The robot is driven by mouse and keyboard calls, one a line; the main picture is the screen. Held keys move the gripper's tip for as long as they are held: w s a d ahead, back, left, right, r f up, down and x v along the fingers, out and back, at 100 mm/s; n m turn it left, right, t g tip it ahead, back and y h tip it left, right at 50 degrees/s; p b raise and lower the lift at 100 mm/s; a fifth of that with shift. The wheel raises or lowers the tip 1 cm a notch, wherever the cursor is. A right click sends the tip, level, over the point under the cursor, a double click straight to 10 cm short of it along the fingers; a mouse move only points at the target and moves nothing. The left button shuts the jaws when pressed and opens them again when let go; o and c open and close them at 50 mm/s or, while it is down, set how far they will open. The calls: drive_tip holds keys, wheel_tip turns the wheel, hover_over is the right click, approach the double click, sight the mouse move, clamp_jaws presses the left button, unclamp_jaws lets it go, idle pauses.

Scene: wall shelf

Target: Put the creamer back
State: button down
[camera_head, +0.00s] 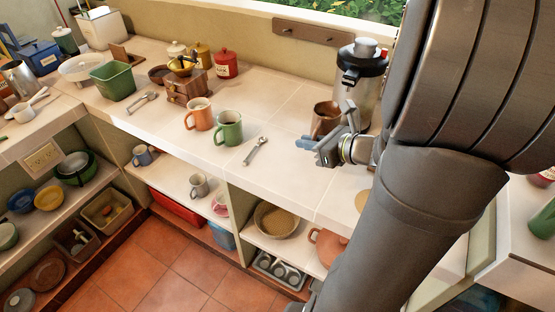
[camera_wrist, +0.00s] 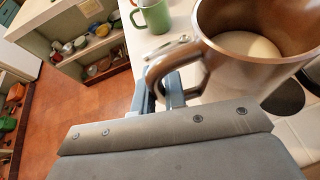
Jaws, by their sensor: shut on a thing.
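The creamer (camera_head: 325,118) is a brown, metallic jug at the right part of the counter, in front of the glass-sided machine. In the wrist view the creamer (camera_wrist: 238,75) fills the upper right, upright or nearly so, with something pale inside. My gripper (camera_head: 322,146) is at its near side. In the wrist view my gripper (camera_wrist: 172,92) has its blue-grey fingers closed on the creamer's handle. I cannot tell whether the creamer's base touches the counter.
An orange mug (camera_head: 199,114), a green mug (camera_head: 228,128) and a spanner-like utensil (camera_head: 255,151) stand or lie left of my gripper. The machine (camera_head: 358,85) is close behind the creamer. Open shelves below hold a grey mug (camera_head: 199,186) and a bowl (camera_head: 276,219).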

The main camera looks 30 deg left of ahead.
drive_tip(key=a+f, duration=0.2)
drive_tip(key=a, duration=0.1)
drive_tip(key=s+a+f, duration=0.1)
drive_tip(key=a+f, duration=0.1)
drive_tip(key=a, duration=0.2)
drive_tip(key=s+a+f, duration=0.1)
drive_tip(key=a+f, duration=0.1)
drive_tip(key=a, duration=0.1)
drive_tip(key=shift+a+f, duration=0.2)
drive_tip(key=shift+f, duration=2.05)
drive_tip(key=shift+f, duration=0.15)
drive_tip(key=c, duration=1.5)
unclamp_jaws()
drive_tip(key=v, duration=1.2)
